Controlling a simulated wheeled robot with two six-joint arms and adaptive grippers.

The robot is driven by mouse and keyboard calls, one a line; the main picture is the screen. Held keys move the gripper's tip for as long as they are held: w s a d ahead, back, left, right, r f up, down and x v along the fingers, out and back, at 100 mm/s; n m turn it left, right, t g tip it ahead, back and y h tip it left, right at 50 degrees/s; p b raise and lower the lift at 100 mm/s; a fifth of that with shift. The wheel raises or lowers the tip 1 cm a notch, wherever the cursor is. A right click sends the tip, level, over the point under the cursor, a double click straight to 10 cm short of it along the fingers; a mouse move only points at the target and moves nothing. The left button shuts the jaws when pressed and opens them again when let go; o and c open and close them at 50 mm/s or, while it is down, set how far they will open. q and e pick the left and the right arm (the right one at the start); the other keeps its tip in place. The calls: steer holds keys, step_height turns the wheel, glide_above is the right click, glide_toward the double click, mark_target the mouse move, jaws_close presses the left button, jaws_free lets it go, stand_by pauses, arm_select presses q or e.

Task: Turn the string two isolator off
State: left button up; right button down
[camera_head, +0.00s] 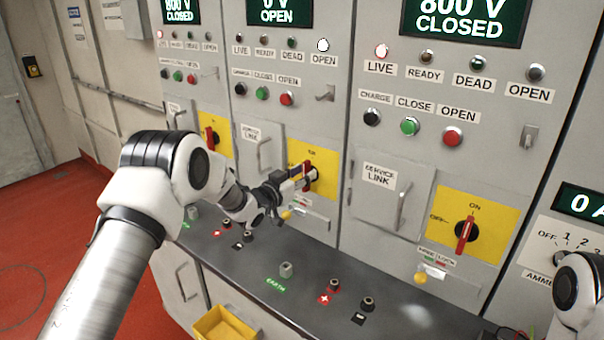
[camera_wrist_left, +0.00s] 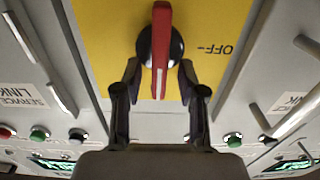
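The isolator on the middle panel has a red handle (camera_head: 307,168) on a yellow plate. In the left wrist view the red handle (camera_wrist_left: 161,50) stands upright on its round black knob, with the OFF label (camera_wrist_left: 214,49) upside down to its right. My left gripper (camera_wrist_left: 160,75) is open, with one finger on each side of the knob and handle. In the head view my left gripper (camera_head: 290,183) is at this isolator and partly hides it. The middle display (camera_head: 279,12) reads 0 V OPEN. My right gripper is out of view.
The right panel's isolator (camera_head: 466,235) has its red handle upright at ON, and its display (camera_head: 464,20) reads 800 V CLOSED. The left panel's isolator (camera_head: 212,138) is partly behind my arm. A dark ledge (camera_head: 311,272) with terminals runs below. A yellow bin (camera_head: 224,325) stands underneath.

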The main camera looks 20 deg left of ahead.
arm_select(q)
jaws_close()
steer(key=shift+f+n, duration=0.1)
steer(key=shift+n, duration=0.3)
steer(key=shift+w+a+n+b, duration=0.1)
steer(key=shift+n+b, duration=0.45)
steer(key=shift+n, duration=0.35)
steer(key=n, duration=0.5)
steer(key=f+n, duration=0.1)
steer(key=n, duration=0.4)
steer(key=a+n, duration=0.1)
steer(key=n, duration=0.4)
steer(key=shift+w+f+b, duration=0.2)
steer(key=shift+b, duration=0.2)
steer(key=shift+n, duration=0.3)
